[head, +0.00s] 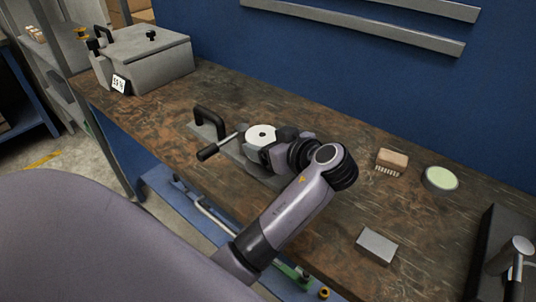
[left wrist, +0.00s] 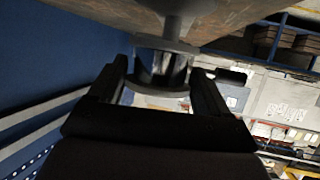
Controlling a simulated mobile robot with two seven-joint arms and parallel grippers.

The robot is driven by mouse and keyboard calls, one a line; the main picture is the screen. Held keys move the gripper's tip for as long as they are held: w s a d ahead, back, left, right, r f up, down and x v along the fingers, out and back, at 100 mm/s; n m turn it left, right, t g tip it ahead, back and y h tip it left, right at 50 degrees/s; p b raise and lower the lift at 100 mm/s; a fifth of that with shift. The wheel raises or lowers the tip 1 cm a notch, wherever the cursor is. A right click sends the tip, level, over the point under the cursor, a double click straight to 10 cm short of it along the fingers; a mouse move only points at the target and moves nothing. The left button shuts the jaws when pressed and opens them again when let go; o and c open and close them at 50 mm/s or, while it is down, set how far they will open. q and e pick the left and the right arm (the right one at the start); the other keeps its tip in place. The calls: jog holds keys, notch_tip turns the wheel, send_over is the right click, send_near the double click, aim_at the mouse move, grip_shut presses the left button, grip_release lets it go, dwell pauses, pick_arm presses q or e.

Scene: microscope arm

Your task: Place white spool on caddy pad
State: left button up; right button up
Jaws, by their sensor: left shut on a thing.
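The white spool (head: 261,133) shows as a pale disc with a dark centre hole, over the grey caddy plate (head: 206,131) with its black handle. My left gripper (head: 268,149) is shut on the spool from the right side. In the left wrist view, the shaded spool (left wrist: 162,68) sits between both fingers of the gripper (left wrist: 160,85), its flanges above and below them. The gripper and forearm hide part of the caddy. I cannot tell whether the spool touches the caddy or make out the pad. My right gripper is not in view.
A dark-handled lever (head: 208,152) projects from the caddy's front. A grey box (head: 150,58) stands at the far left of the wooden bench. A brush-like block (head: 391,161), a round pale-green dish (head: 440,179) and a grey block (head: 377,246) lie right of my arm.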

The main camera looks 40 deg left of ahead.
pick_arm(q)
notch_tip(320, 180, down, 4)
jog(key=shift+r, duration=0.15)
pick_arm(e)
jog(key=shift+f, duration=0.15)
